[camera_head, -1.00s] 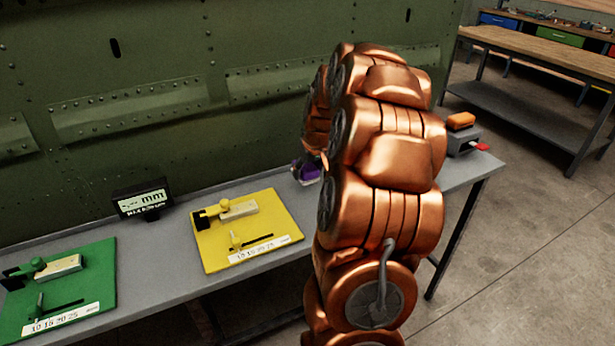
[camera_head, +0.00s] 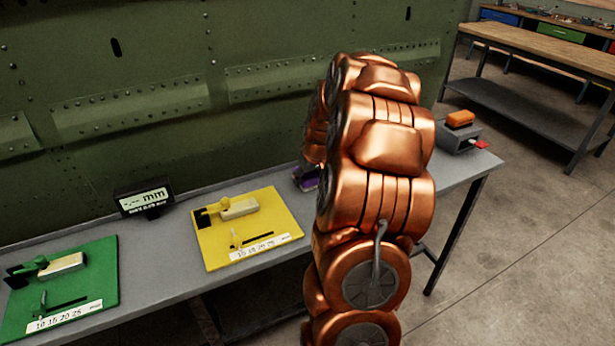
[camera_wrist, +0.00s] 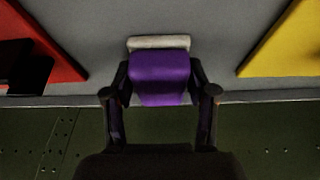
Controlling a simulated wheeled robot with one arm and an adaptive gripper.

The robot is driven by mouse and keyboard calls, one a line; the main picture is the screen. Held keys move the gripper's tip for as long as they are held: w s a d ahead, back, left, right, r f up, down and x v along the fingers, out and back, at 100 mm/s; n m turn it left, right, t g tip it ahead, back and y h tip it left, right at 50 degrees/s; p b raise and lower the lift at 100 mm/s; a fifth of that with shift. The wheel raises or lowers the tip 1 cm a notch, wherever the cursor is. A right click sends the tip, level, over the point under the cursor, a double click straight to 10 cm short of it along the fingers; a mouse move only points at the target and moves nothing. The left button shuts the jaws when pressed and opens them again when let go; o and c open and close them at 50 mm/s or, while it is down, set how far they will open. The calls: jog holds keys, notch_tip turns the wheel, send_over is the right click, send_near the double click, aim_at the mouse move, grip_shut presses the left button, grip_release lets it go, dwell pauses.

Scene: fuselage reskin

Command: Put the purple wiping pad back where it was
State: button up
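The purple wiping pad (camera_wrist: 160,78) is between the two dark fingers of my gripper (camera_wrist: 160,72) in the wrist view, and the fingers close against its sides. A pale strip (camera_wrist: 158,42) shows along the pad's far edge. In the head view only a bit of the purple pad (camera_head: 306,180) shows at the back of the grey bench (camera_head: 170,255), left of my arm. My arm hides the rest of the pad and my gripper there. I cannot tell whether the pad touches the bench top.
A yellow board (camera_head: 250,252) and a green board (camera_head: 95,268) with small fixtures lie on the bench. A small display (camera_head: 144,199) stands behind them. An orange pad (camera_head: 460,119) sits on a grey block (camera_head: 460,138) at the right. The green riveted panel (camera_head: 150,60) rises close behind.

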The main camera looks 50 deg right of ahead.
jog(key=o, duration=0.4)
jog(key=shift+r, duration=0.15)
jog(key=shift+b+v, duration=0.95)
jog(key=shift+v, duration=5.05)
